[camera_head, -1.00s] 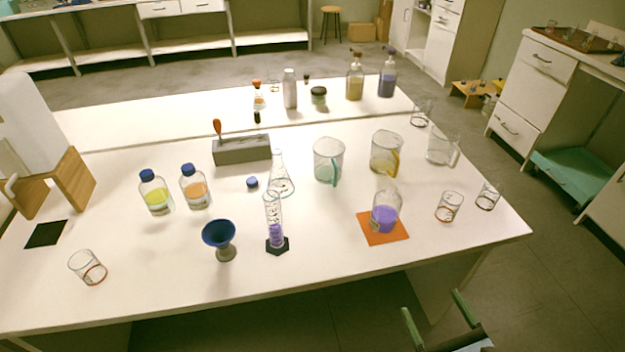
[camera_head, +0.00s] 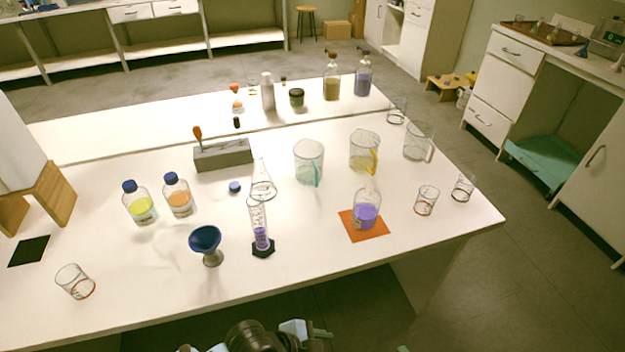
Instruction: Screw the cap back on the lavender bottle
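The lavender bottle (camera_head: 366,215) is clear glass with purple liquid. It stands upright and uncapped on an orange mat (camera_head: 352,233) at the table's right front. A blue cap (camera_head: 235,187) lies loose on the table behind the graduated cylinder, left of the bottle. Parts of my arm cross the bottom edge, with a green fingertip of what seems my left gripper (camera_head: 321,335) below the table front. A faint green tip, perhaps my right gripper (camera_head: 403,349), is nearly cut off there. Neither gripper is near the bottle or cap, and their openings are hidden.
A graduated cylinder (camera_head: 261,235) with purple liquid, a conical flask (camera_head: 262,185) and a blue funnel (camera_head: 206,242) stand near the cap. Two blue-capped bottles, yellow (camera_head: 140,205) and orange (camera_head: 178,197), are left. Jugs (camera_head: 309,163) and beakers (camera_head: 426,201) surround the mat's back and right.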

